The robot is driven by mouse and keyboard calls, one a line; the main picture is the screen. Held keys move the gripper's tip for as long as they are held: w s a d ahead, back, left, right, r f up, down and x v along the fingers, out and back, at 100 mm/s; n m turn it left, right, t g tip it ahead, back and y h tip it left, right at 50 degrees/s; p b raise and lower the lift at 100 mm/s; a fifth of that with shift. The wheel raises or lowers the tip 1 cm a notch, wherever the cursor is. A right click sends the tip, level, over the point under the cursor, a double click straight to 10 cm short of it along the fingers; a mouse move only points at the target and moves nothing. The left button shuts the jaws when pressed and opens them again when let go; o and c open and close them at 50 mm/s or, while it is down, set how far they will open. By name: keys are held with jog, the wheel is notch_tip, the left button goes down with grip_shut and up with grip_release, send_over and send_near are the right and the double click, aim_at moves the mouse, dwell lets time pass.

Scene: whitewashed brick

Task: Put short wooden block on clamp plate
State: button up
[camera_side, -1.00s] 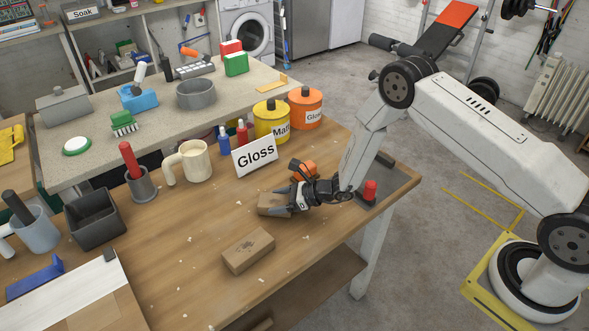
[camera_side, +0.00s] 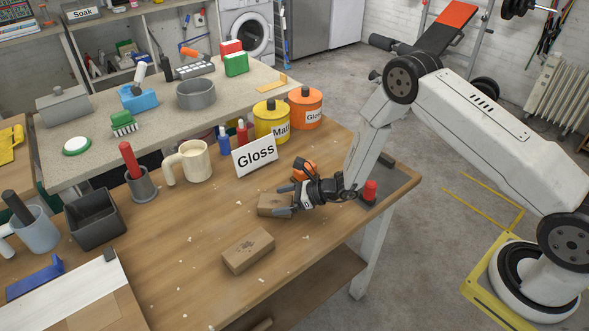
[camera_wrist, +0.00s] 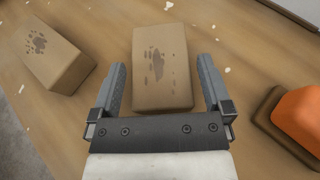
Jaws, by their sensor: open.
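The short wooden block (camera_side: 273,205) lies on the workbench, brown with dark stains on top. A longer-looking wooden block (camera_side: 248,250) lies nearer the front; it also shows at the left of the wrist view (camera_wrist: 48,52). My gripper (camera_side: 288,199) is open at the right end of the short block. In the wrist view its fingers (camera_wrist: 163,75) reach along both sides of the block (camera_wrist: 163,65), with gaps visible on each side. The grey plate (camera_side: 400,180) at the bench's right corner, with a red knob (camera_side: 370,190), appears to be the clamp plate.
An orange-topped object (camera_side: 304,168) stands just behind my gripper and shows at the right of the wrist view (camera_wrist: 300,112). Bench around the blocks is mostly clear.

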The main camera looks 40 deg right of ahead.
jog(key=v, duration=1.1)
jog(key=shift+f, duration=0.1)
jog(key=shift+a, duration=0.1)
jog(key=shift+s+a+r+n+g, duration=0.3)
jog(key=shift+a+r+n, duration=0.05)
jog(key=shift+n, duration=0.05)
jog(key=s+a+r+n+g+h, duration=0.1)
jog(key=s+a+r+n+g, duration=0.1)
jog(key=s+r+n+g, duration=0.25)
jog(key=s+a+r+n+g, duration=0.2)
jog(key=s+n+g, duration=0.2)
jog(key=s+n, duration=0.25)
jog(key=s+d+r+n+t+h, duration=0.2)
jog(key=s+d+r+n+h, duration=0.3)
jog(key=n, duration=1)
jog(key=shift+s+d+r+h, duration=0.35)
jog(key=shift+d+r+h, duration=0.9)
jog(key=shift+h, duration=0.45)
jog(key=shift+a, duration=0.1)
